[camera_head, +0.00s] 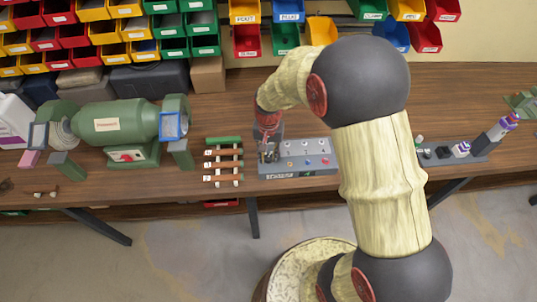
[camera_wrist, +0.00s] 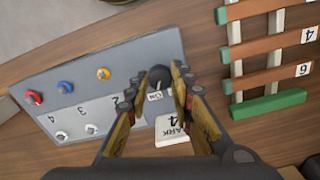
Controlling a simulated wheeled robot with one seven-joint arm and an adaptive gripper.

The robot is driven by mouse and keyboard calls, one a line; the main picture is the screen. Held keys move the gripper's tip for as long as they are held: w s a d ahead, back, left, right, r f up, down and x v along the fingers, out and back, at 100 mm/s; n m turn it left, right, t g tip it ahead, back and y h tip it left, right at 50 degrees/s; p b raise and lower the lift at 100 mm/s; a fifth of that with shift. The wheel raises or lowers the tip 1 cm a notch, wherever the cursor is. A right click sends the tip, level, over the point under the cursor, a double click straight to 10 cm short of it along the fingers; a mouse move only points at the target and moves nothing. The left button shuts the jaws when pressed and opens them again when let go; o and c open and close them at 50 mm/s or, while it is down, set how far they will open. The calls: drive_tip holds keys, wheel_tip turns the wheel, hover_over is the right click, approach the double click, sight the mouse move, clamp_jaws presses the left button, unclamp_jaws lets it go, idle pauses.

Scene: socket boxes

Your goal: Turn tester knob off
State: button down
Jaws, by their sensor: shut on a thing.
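The tester is a grey box (camera_head: 299,155) on the wooden bench, with a row of coloured buttons and toggle switches. It also shows in the wrist view (camera_wrist: 125,55). Its black knob (camera_wrist: 158,77) sits at one end of the panel, with a small label reading ON beside it. My gripper (camera_wrist: 157,84) is shut on the knob, one finger on each side of it. In the head view my gripper (camera_head: 268,152) is over the tester's left end, and the knob is hard to make out there. The fingers hide part of the panel.
A rack with orange-brown bars and a green bar (camera_head: 223,162) stands close left of the tester. A large green grinder-like machine (camera_head: 115,125) is farther left. A dark socket strip (camera_head: 437,154) lies to the right. Coloured bins line the back.

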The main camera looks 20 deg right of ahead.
sight(268, 157)
drive_tip(key=shift+n, duration=0.3)
drive_tip(key=n+p, duration=0.3)
drive_tip(key=n, duration=0.2)
drive_tip(key=shift+r+n, duration=0.1)
drive_tip(key=shift+n, duration=0.2)
drive_tip(key=n+p, duration=0.1)
drive_tip(key=n, duration=0.4)
drive_tip(key=shift+n, duration=0.4)
drive_tip(key=c, duration=1.5)
unclamp_jaws()
drive_tip(key=shift+c, duration=0.2)
wheel_tip(268, 157, up, 12)
